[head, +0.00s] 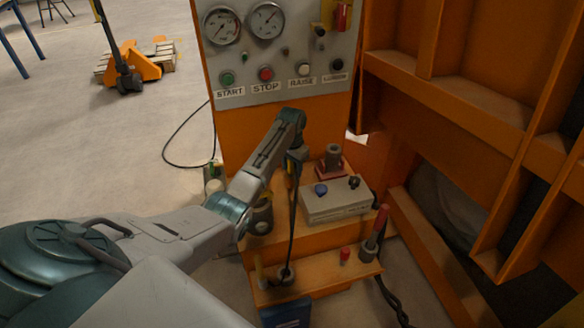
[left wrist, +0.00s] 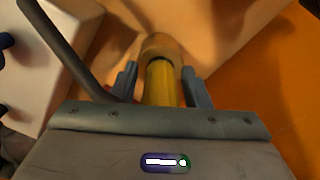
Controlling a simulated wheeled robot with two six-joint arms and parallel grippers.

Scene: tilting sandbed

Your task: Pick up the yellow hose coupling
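The yellow hose coupling (left wrist: 162,84) shows in the left wrist view as a yellow cylinder with a tan rounded far end. It lies between the two grey fingers of my left gripper (left wrist: 160,78). Narrow gaps seem to show at its sides, so the fingers look open around it rather than closed on it. In the head view my left gripper (head: 295,158) points down above the orange step, left of the grey box. There the coupling is mostly hidden by the gripper, with only a sliver of yellow below it. My right gripper is not in view.
A grey box (head: 336,204) with knobs stands on the orange step. A dark cylindrical part (head: 333,157) is behind it. A control panel (head: 275,50) rises behind; orange frames (head: 450,100) flank the right.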

